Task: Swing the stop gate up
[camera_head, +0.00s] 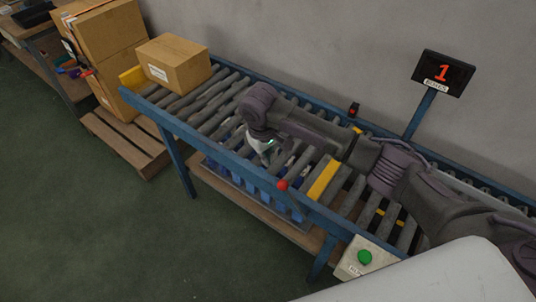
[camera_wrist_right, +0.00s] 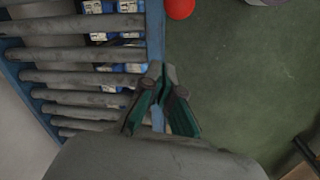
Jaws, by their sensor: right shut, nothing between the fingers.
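A yellow plate (camera_head: 323,180), which looks like the stop gate, lies across the rollers in the middle of the conveyor (camera_head: 240,163). A red ball knob (camera_head: 282,185) sits at the near blue rail beside it. The knob also shows at the top edge of the right wrist view (camera_wrist_right: 180,7). My right gripper (camera_head: 268,158) is over the near side of the conveyor, left of the knob and apart from it. In the right wrist view its green-lined fingers (camera_wrist_right: 163,85) are shut and empty near the blue rail. My left gripper is out of view.
A cardboard box (camera_head: 175,66) rests on the conveyor's left end, by a yellow end stop (camera_head: 132,77). A green button box (camera_head: 365,257) is at the near rail. A display reading 1 (camera_head: 442,74) stands behind. Blue crates (camera_head: 250,180) are underneath.

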